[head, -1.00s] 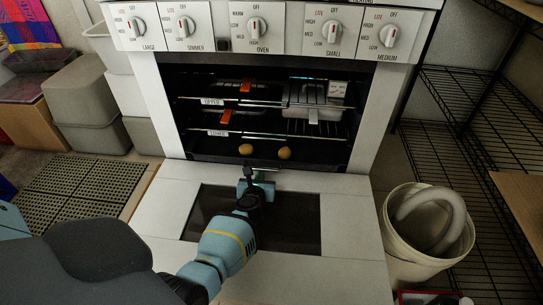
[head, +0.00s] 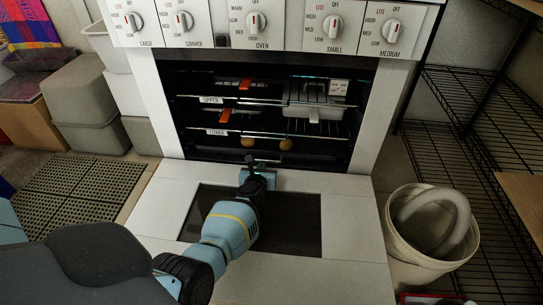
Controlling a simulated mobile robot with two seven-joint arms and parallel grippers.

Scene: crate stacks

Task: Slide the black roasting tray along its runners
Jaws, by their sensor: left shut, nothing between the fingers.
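The open oven (head: 363,120) has a dark inside with wire racks. Two round brown potatoes, one at left (head: 247,141) and one at right (head: 285,144), sit low in it, on what looks like the black roasting tray (head: 215,153); its edges blend into the dark. My left gripper (head: 260,164) is shut and empty at the oven mouth, over the inner end of the lowered door, in front of the potatoes. Whether its tip touches the tray I cannot tell. My right gripper is not in view.
The lowered oven door (head: 345,225) lies below my left arm. Above the potatoes are orange tabs (head: 225,115) and a metal pan (head: 318,110). A white bin (head: 395,225) with a grey hose stands at right, beside a wire shelf (head: 470,110). Grey boxes (head: 85,95) stand at left.

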